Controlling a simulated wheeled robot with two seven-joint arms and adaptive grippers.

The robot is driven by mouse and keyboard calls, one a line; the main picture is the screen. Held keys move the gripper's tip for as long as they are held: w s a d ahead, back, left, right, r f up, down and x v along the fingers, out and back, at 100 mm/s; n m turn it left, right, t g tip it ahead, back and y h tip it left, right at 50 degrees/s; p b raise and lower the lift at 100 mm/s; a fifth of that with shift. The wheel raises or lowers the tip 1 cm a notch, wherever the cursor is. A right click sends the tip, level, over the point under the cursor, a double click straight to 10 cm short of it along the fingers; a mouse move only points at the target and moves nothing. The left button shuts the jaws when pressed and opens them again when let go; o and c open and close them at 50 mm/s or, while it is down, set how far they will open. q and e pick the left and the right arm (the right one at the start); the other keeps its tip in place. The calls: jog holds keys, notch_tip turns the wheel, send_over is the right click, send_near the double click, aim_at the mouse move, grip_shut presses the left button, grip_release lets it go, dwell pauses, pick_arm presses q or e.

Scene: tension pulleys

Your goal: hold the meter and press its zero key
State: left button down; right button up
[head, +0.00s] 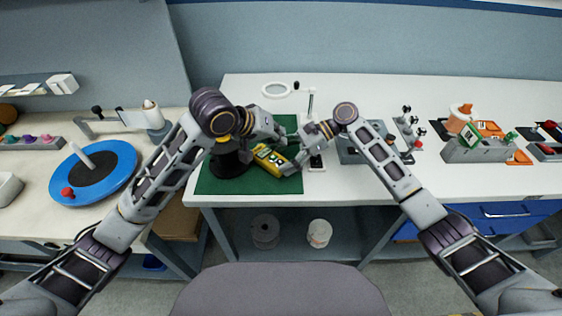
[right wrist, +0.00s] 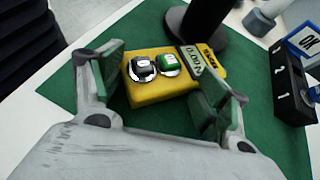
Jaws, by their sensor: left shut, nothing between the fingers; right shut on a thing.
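The yellow meter (head: 268,157) is on or just over the green mat (head: 225,187); I cannot tell if it touches. My left gripper (head: 288,138) is shut and empty, above and behind the meter in the head view. Its fingertips are small and partly hidden there.
A black round stand (head: 230,165) is just left of the meter. A grey fixture (head: 355,150) is to the right, with a grey block (head: 478,152) farther right. A blue turntable (head: 95,172) is on the left bench. The front right of the white table is clear.

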jog(key=shift+s+f, duration=0.15)
jog(key=shift+f, duration=0.3)
jog(key=o, duration=0.8)
pick_arm(q)
jog(key=shift+w+a+f, duration=0.1)
pick_arm(e)
jog(key=shift+o, duration=0.3)
jog(key=shift+r, duration=0.1)
jog(key=shift+w+r, duration=0.1)
jog(key=shift+w, duration=0.15)
jog(key=shift+r, duration=0.15)
jog(key=shift+d+r, duration=0.1)
jog(key=shift+d, duration=0.15)
jog(key=v, duration=1.1)
jog(key=shift+w+d, duration=0.15)
jog(key=shift+d, duration=0.05)
pick_arm(q)
jog(key=shift+r, duration=0.2)
notch_tip(320, 180, up, 9)
jog(key=p, duration=0.9)
pick_arm(e)
notch_tip(320, 180, up, 9)
